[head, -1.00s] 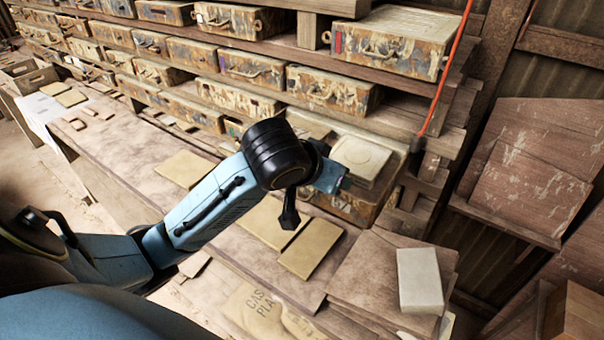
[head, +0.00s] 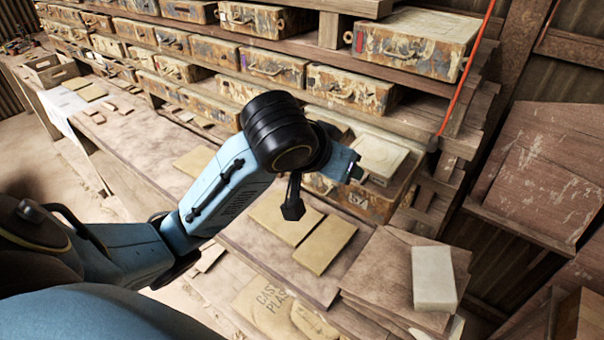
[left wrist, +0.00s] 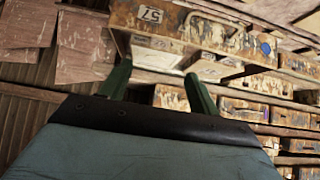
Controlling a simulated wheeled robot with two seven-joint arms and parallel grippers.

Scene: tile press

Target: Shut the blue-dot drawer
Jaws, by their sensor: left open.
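One weathered, paint-flecked drawer (head: 365,204) in the lower row of the rack stands pulled out, with a pale block (head: 382,157) inside. In the left wrist view, where the scene is upside down, a blue dot (left wrist: 265,48) shows at one end of a drawer front, and a label "57" (left wrist: 150,14) shows on a drawer's side. My left gripper (head: 353,171) is over the pulled-out drawer, beside the block. Its green fingers (left wrist: 158,69) are apart, with nothing visibly held between them. The arm hides part of the drawer front in the head view. My right gripper is out of view.
Shut drawers (head: 350,86) fill the rack above and to the left. A red cord (head: 463,70) hangs right of the pulled-out drawer. Boards lie on the bench (head: 150,155), and a white block (head: 433,278) sits on stacked boards at the right.

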